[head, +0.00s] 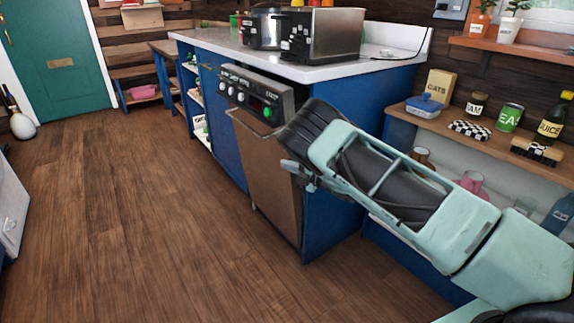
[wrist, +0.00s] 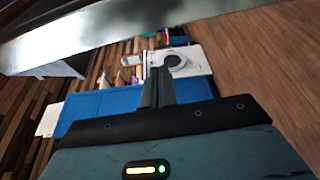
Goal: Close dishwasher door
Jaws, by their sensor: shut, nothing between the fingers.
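My gripper (head: 293,172) is shut and empty, by the door's right edge; contact is unclear. In the wrist view my shut fingers (wrist: 158,85) point toward blue panels, and a grey metallic surface, possibly the door, crosses the top.
The white countertop (head: 320,68) holds a toaster (head: 335,35) and a pot. A wooden shelf (head: 470,132) with jars and boxes is at the right. Wooden floor (head: 130,210) is clear to the left. A white cabinet edge (head: 12,215) stands at far left.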

